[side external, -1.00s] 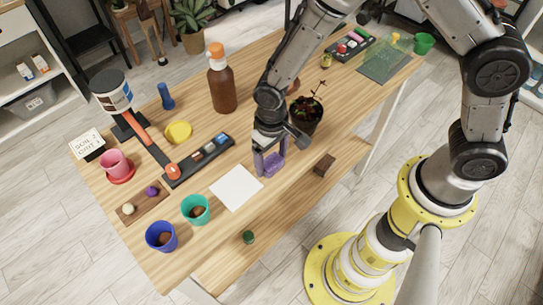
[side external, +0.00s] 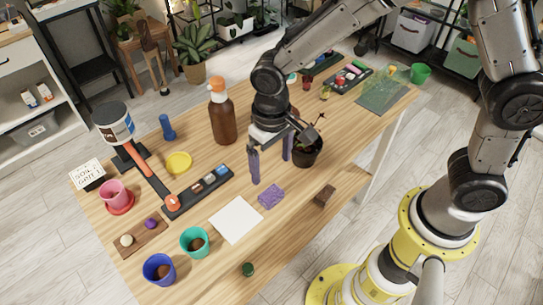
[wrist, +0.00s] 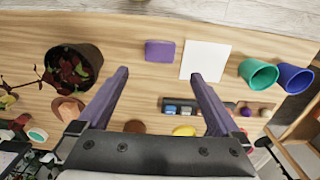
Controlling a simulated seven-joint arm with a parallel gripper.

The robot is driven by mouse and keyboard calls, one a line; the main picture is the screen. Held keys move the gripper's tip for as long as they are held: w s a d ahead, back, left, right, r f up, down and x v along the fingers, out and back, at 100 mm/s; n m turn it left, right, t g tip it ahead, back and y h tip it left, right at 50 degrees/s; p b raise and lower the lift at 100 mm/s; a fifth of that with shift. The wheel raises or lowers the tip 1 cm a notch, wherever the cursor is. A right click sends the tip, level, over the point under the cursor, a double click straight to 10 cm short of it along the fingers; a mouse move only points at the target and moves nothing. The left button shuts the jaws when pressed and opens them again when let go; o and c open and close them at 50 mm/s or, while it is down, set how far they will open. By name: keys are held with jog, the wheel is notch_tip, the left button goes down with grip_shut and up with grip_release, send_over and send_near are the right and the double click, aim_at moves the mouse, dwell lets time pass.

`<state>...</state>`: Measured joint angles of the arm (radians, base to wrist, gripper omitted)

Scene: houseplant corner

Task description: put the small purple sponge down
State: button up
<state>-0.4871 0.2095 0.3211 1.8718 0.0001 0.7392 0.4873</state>
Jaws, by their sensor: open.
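The small purple sponge (side external: 271,196) lies flat on the wooden table, just right of a white square sheet (side external: 236,219). It also shows in the wrist view (wrist: 160,51), beside the white sheet (wrist: 206,60) and apart from it. My gripper (side external: 271,172) is open and empty above the table, behind the sponge in the side view. In the wrist view its two purple fingers (wrist: 157,83) are spread wide, with the sponge beyond their tips and nothing between them.
A dark potted plant (side external: 307,151) stands close right of my gripper. A brown bottle (side external: 222,118) stands behind left. A teal cup (side external: 194,241) and a blue cup (side external: 159,268) stand at front left.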

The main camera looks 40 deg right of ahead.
jog(key=shift+r, duration=0.85)
jog(key=s+d+r+t, duration=0.4)
jog(key=s+d+r, duration=0.6)
jog(key=d+r, duration=0.4)
jog(key=s+d+t, duration=0.1)
jog(key=s+d, duration=0.2)
jog(key=s, duration=0.3)
jog(key=shift+s+d+r+t, duration=0.25)
jog(key=shift+s+t, duration=0.05)
